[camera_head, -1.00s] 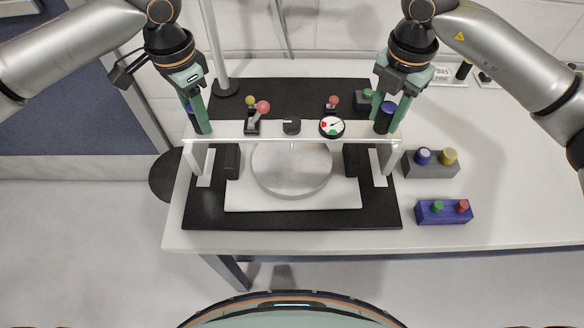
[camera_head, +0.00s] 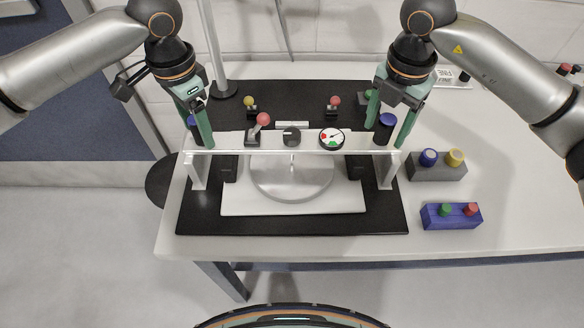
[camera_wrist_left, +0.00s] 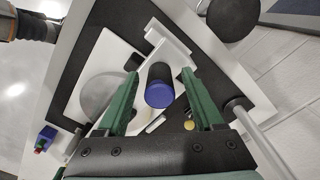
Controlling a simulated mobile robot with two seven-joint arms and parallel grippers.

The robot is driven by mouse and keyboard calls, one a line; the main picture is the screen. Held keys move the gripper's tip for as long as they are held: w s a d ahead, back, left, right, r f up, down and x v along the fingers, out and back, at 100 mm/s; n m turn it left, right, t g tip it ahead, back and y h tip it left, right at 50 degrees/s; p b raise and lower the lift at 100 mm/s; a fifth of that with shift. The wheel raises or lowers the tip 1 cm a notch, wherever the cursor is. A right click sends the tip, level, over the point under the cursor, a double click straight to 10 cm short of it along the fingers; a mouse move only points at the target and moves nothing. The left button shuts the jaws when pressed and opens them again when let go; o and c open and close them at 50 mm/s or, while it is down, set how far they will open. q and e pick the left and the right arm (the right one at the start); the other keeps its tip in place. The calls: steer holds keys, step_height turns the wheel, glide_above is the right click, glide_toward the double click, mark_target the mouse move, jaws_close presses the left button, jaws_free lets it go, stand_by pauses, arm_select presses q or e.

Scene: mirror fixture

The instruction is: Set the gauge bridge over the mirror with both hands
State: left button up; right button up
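The gauge bridge (camera_head: 225,144) is a white beam on two legs, with a black, blue-capped handle at each end. It spans the rear part of the round silver mirror (camera_head: 290,178), its legs appearing to stand on the black base. My left gripper (camera_head: 202,135) is open around the left handle; in the left wrist view its fingers (camera_wrist_left: 160,100) have gaps on both sides of that handle (camera_wrist_left: 160,86). My right gripper (camera_head: 389,133) is open, one finger on each side of the right handle (camera_head: 385,131). The exact foot contact is hard to see.
The beam carries a red-knobbed lever, a black knob and a dial gauge (camera_head: 331,138). A grey box (camera_head: 437,172) and a blue box (camera_head: 450,216) with coloured knobs sit at the right. A pole (camera_head: 213,50) stands behind the left gripper. The table's front right is clear.

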arm_select(q)
step_height(320, 180, up, 12)
steer(key=shift+f, duration=0.1)
arm_select(e)
steer(key=shift+r, duration=0.1)
step_height(320, 180, up, 12)
stand_by(0.7)
steer(key=shift+s, duration=0.1)
stand_by(0.4)
